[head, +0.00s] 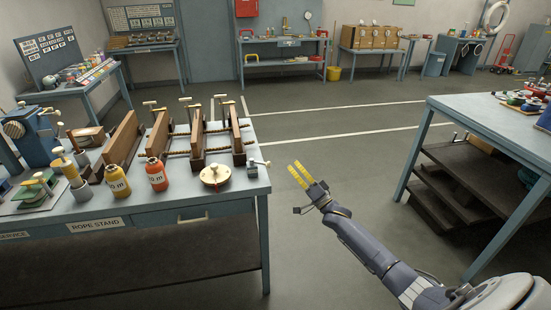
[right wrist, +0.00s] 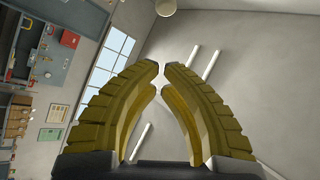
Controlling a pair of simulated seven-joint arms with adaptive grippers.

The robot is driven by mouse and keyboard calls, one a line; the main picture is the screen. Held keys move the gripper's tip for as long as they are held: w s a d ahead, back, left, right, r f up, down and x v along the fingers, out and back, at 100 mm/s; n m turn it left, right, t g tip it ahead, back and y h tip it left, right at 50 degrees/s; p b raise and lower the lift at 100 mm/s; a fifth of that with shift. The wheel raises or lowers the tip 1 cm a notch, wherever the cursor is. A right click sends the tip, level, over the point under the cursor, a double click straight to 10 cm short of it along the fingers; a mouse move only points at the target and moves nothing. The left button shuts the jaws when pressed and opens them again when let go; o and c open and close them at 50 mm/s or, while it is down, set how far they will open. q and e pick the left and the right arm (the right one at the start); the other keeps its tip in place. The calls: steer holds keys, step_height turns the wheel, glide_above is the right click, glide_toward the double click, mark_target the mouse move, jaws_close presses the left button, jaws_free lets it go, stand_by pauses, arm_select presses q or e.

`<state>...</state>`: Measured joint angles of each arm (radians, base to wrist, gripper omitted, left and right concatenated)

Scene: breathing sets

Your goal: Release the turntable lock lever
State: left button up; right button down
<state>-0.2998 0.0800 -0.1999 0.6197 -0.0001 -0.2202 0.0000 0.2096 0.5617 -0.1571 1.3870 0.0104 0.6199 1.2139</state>
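My right gripper (head: 300,176) has yellow fingers and is over the floor, to the right of the rope stand bench and apart from it. In the right wrist view its fingertips (right wrist: 160,68) have a narrow gap with nothing between them. A round brass-coloured disc with a small knob, perhaps the turntable (head: 215,176), sits near the bench's front right. A small metal fitting with a lever-like arm, perhaps the lock lever (head: 253,167), is at the bench's right edge; its setting is too small to tell. My left gripper is out of view.
The bench (head: 195,205) also holds a wooden frame (head: 192,143), a yellow bottle (head: 117,181), an orange bottle (head: 156,174) and a blue machine (head: 35,137). Another blue table (head: 490,125) stands at right. The floor between them is clear.

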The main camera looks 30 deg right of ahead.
mark_target(260, 163)
steer(key=x, duration=1)
steer(key=shift+s+a+f, duration=0.5)
steer(key=shift+f, duration=0.2)
steer(key=shift+s+a+f, duration=0.5)
steer(key=shift+a+f, duration=0.05)
steer(key=shift+f, duration=0.2)
steer(key=shift+s, duration=0.1)
steer(key=shift+s+a+m+h, duration=0.15)
steer(key=shift+m+h, duration=0.25)
steer(key=shift+h, duration=0.4)
